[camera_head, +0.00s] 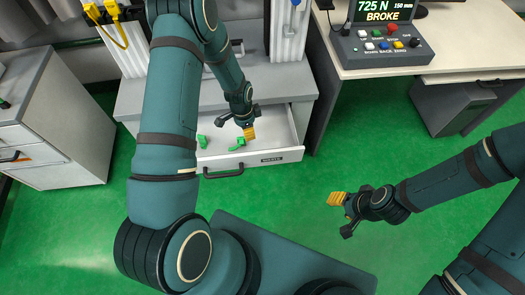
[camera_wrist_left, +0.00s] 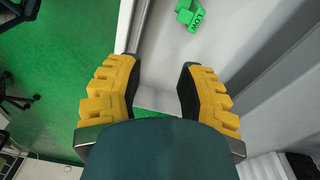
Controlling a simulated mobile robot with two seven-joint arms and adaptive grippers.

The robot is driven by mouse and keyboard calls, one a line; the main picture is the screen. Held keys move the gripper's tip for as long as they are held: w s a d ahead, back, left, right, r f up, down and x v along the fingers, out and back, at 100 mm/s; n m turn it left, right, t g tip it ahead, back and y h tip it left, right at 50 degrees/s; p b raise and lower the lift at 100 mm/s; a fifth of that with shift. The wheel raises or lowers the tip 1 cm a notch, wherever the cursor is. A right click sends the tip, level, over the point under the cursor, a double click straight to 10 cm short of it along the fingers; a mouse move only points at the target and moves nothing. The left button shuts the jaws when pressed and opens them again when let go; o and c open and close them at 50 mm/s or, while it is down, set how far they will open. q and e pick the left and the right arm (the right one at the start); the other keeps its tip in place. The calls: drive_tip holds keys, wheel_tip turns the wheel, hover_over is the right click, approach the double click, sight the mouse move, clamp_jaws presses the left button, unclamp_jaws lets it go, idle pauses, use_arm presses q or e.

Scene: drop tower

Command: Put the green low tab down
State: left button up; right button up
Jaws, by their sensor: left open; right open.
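A green tab marked LOW (camera_wrist_left: 192,15) lies on the pale floor of the open drawer, at the top of the left wrist view. In the head view two green pieces lie in the drawer (camera_head: 220,163), one at left (camera_head: 202,141) and one nearer my gripper (camera_head: 238,143); I cannot tell which is marked LOW. My left gripper (camera_head: 248,133) is over the drawer beside the nearer piece. Its yellow fingers (camera_wrist_left: 155,82) are apart with nothing between them. My right gripper (camera_head: 338,199) is open and empty over the green floor.
A grey test machine (camera_head: 285,30) stands behind the drawer. A control box (camera_head: 383,45) with coloured buttons and a display reading BROKE stands on the desk (camera_head: 460,40) at right. A grey cabinet (camera_head: 60,110) stands at left.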

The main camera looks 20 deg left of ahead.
use_arm(q)
drive_tip(key=s+d+r+n+t+h, duration=0.1)
drive_tip(key=s+d+r+n, duration=0.3)
drive_tip(key=s+d+n, duration=0.7)
drive_tip(key=s+d+h, duration=0.1)
drive_tip(key=s+d, duration=0.3)
drive_tip(key=d, duration=0.2)
drive_tip(key=shift+s+d+h, duration=0.2)
drive_tip(key=shift+d+h, duration=0.15)
drive_tip(key=shift+h, duration=0.05)
drive_tip(key=shift+a, duration=0.1)
